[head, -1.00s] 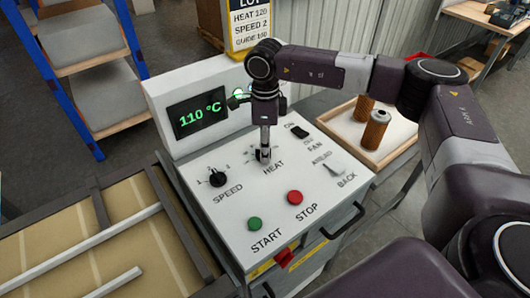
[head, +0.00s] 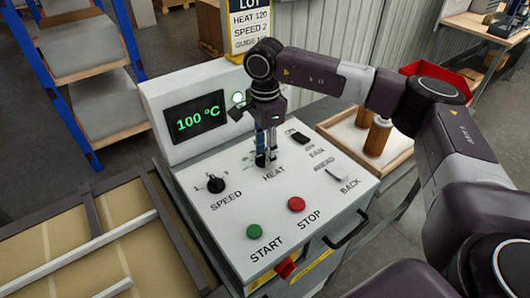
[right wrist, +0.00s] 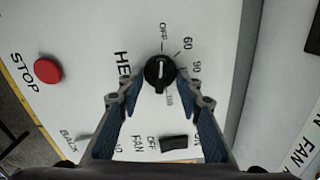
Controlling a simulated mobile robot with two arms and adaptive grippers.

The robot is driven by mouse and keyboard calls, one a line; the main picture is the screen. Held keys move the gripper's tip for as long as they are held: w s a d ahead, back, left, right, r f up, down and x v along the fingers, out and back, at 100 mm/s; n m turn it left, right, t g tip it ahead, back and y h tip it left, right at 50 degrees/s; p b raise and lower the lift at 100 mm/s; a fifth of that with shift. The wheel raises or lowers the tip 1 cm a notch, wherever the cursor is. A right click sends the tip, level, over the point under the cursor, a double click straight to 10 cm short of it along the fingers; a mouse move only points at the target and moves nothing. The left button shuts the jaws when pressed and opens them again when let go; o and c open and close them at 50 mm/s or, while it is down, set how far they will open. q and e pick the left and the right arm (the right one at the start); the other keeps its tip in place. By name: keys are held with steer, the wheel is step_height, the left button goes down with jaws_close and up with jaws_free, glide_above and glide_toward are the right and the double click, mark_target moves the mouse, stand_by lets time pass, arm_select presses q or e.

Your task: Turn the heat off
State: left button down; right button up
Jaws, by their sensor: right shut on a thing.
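The heat knob (right wrist: 160,72) is black and round, with a white mark lying roughly along the line towards OFF. Labels OFF, 60 and 90 stand around it; another label is partly covered. My right gripper (head: 266,163) points down onto the panel at the HEAT label, its fingers shut on the sides of the knob. In the head view the fingers mostly hide the knob. The display (head: 198,118) reads 100 °C in green. My left gripper is not in view.
The speed knob (head: 215,184), green start button (head: 254,231) and red stop button (head: 296,204) sit on the white panel. The fan switch (right wrist: 173,142) is close to my fingers.

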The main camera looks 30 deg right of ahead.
steer(key=o, duration=1.1)
step_height(320, 180, up, 12)
steer(key=shift+f, duration=0.1)
stand_by(0.4)
